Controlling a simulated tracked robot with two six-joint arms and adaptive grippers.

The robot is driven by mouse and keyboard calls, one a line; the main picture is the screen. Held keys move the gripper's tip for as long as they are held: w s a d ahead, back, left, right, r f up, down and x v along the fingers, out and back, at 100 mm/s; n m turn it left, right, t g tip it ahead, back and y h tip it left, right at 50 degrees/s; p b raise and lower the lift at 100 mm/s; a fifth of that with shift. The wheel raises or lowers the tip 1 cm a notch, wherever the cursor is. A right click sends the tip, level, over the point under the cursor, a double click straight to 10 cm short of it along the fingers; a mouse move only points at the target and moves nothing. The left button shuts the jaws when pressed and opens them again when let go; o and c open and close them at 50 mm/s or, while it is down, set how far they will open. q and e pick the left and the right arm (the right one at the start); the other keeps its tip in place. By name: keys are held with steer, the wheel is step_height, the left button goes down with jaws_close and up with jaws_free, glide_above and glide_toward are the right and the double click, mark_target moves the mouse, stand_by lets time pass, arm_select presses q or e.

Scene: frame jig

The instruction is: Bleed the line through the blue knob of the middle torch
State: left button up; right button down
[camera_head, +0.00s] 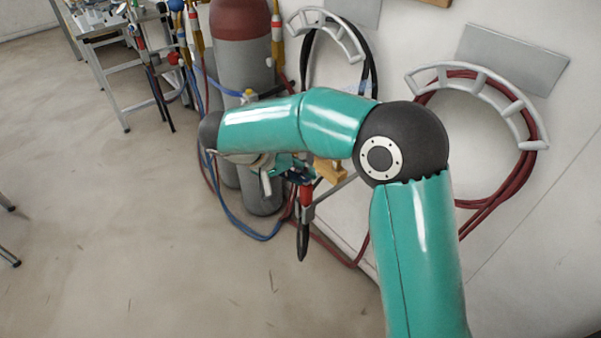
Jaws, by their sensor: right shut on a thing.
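A torch (305,205) with a red body and a dark, tapered tip hangs tip-down beyond my right forearm, in front of the wall. Its upper end shows small blue and red parts, partly hidden by my arm, so the blue knob does not show clearly. My right gripper (284,174) is below the forearm at the torch's upper end. It is shut on a part there; the fingertips are small and partly covered, so the exact grip point is unclear. My left gripper is not in view.
A grey gas cylinder (244,62) with a dark red top stands behind my arm. Blue hose (243,225) and red hose lie on the floor. Hose hangers (480,82) are on the wall. A workbench (110,28) with hanging tools is at the upper left.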

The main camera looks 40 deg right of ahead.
steer(key=c, duration=0.9)
jaws_free()
steer(key=shift+r, duration=0.1)
steer(key=v, duration=1.1)
steer(key=shift+a+r, duration=0.2)
steer(key=shift+a, duration=0.1)
steer(key=shift+f, duration=0.1)
